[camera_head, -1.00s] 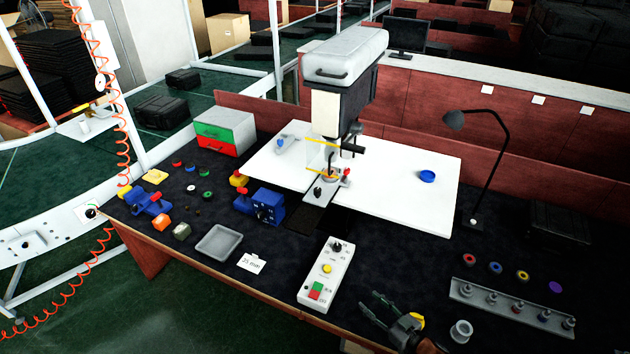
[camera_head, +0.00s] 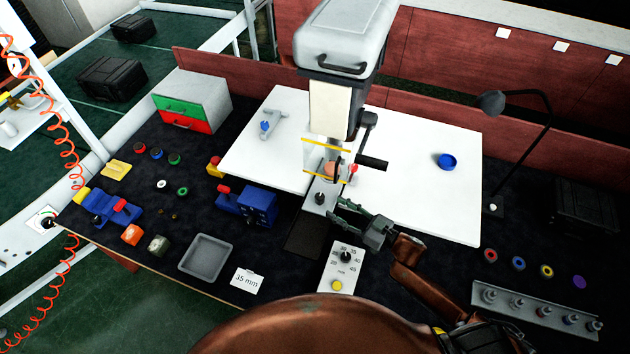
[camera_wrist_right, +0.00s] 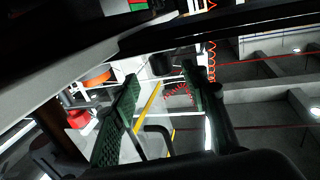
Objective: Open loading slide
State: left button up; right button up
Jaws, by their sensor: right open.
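The loading slide (camera_head: 327,190) is a grey strip at the foot of the bench press (camera_head: 340,110), with a black knob (camera_head: 319,198) at its front end. My right gripper (camera_head: 340,209) comes in from the lower right, its fingertips just right of the knob in the picture. It is open and looks empty; I cannot tell whether it touches the knob. In the right wrist view my right gripper (camera_wrist_right: 163,88) shows two spread green-padded fingers, with yellow bars and an orange-red part beyond. The knob is not clear there. My left gripper is out of view.
A blue device (camera_head: 258,205) stands left of the slide. White boards flank the press; a lamp (camera_head: 490,103) and stamp rack (camera_head: 520,303) are at right.

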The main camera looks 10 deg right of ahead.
aim_at(320, 199)
jog(key=x, duration=0.3)
jog(key=shift+w+a+r, duration=0.1)
jog(key=shift+a+r, duration=0.05)
jog(key=shift+r, duration=0.1)
jog(key=p+x, duration=0.1)
jog(key=x, duration=0.3)
jog(key=shift+f, duration=0.1)
jog(key=shift+w+a, duration=0.1)
jog(key=shift+w, duration=0.05)
jog(key=c, duration=1.1)
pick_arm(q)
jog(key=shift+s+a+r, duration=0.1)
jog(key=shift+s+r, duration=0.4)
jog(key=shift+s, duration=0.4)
pick_arm(e)
grip_shut()
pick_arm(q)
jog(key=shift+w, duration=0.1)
